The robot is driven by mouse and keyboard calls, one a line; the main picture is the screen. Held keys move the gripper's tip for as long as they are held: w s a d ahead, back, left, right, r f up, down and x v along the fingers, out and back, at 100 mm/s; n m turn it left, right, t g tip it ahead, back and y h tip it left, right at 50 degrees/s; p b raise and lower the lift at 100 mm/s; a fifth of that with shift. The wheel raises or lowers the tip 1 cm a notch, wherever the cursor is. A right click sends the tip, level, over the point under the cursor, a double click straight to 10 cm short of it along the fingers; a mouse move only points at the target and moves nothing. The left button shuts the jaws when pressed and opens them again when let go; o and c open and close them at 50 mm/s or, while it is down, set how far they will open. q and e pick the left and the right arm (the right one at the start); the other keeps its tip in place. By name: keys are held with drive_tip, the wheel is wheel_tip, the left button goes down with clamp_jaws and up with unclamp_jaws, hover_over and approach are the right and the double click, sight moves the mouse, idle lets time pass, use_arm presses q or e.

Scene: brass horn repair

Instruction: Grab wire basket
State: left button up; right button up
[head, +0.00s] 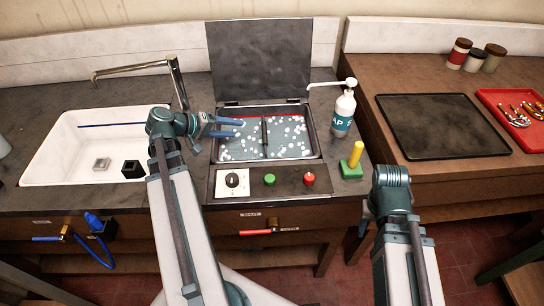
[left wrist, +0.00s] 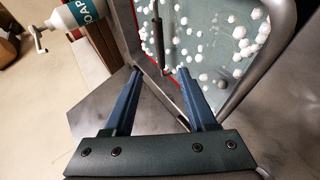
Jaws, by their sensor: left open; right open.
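No wire basket shows clearly. A tank (head: 225,160) of foamy, grey-green liquid stands under a raised dark lid. A dark bar (head: 265,136) crosses the tank's middle, perhaps a basket handle; anything below it is hidden by liquid and foam. The bar also shows in the left wrist view (left wrist: 160,35), beyond the fingertips. My left gripper (head: 238,128) is open and empty over the tank's left side, left of the bar; its two spread fingers show in the left wrist view (left wrist: 158,72). My right gripper (head: 364,220) is open near the counter's front edge, partly hidden by its wrist.
A white sink (head: 60,150) with a tap lies left. The raised lid (head: 260,60) stands behind the tank. A soap bottle (head: 343,112) and a green block with a yellow peg (head: 352,162) stand right. A dark mat (head: 440,125) and red tray (head: 492,98) lie farther right.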

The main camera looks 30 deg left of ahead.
use_arm(q)
drive_tip(key=b, duration=0.4)
approach(264, 129)
wheel_tip(264, 129, down, 3)
drive_tip(key=w+d, duration=0.2)
drive_tip(key=w, duration=0.1)
drive_tip(key=shift+w+d+f, duration=0.15)
drive_tip(key=shift+w+f, duration=0.05)
drive_tip(key=b+x, duration=0.3)
drive_tip(key=x, duration=0.2)
drive_tip(key=shift+w+f, duration=0.1)
clamp_jaws()
idle(1.0)
